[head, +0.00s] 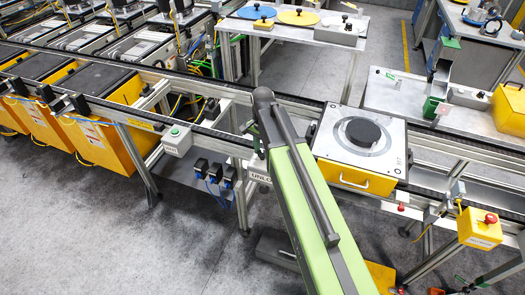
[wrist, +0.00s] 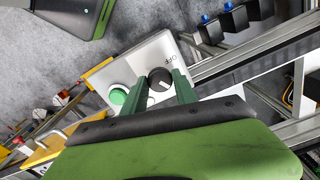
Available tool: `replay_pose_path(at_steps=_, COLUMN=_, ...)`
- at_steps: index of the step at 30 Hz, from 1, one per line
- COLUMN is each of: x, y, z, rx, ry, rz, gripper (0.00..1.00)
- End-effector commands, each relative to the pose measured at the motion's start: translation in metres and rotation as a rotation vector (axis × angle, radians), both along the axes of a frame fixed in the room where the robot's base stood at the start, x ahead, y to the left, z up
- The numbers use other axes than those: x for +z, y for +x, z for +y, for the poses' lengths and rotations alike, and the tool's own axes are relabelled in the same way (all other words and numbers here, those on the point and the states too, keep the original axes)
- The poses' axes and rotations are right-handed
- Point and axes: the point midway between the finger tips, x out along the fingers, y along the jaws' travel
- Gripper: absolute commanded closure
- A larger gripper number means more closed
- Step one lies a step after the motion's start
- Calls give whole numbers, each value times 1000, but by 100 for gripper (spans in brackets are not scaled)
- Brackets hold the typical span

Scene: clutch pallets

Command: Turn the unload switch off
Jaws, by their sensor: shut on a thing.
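In the wrist view my gripper (wrist: 161,86) has its two green fingers on either side of a round black knob (wrist: 158,76), shut on it. The knob is the switch on a pale control box (wrist: 146,52). A short white mark shows on the knob, and OFF is printed beside it on the box. A green push button (wrist: 118,96) sits on the same box, left of the fingers. In the head view my arm covers the gripper and this box; a partly covered sign (head: 260,177) reading "UNLO" shows beside the arm.
In the head view a plate with a black disc (head: 363,132) lies on the conveyor right of my arm. A yellow box with a red button (head: 480,228) stands at right. Grey floor is open at lower left.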

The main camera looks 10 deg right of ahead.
Motion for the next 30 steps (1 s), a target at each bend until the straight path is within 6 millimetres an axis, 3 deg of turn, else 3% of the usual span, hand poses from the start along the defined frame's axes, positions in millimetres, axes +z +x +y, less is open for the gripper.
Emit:
replay_pose_path(at_steps=14, x=0, y=0, z=0, rx=70, ry=-1, rz=1, gripper=100)
replay_pose_path(at_steps=30, x=0, y=-1, z=-1, rx=526, ry=-2, rz=1, gripper=100)
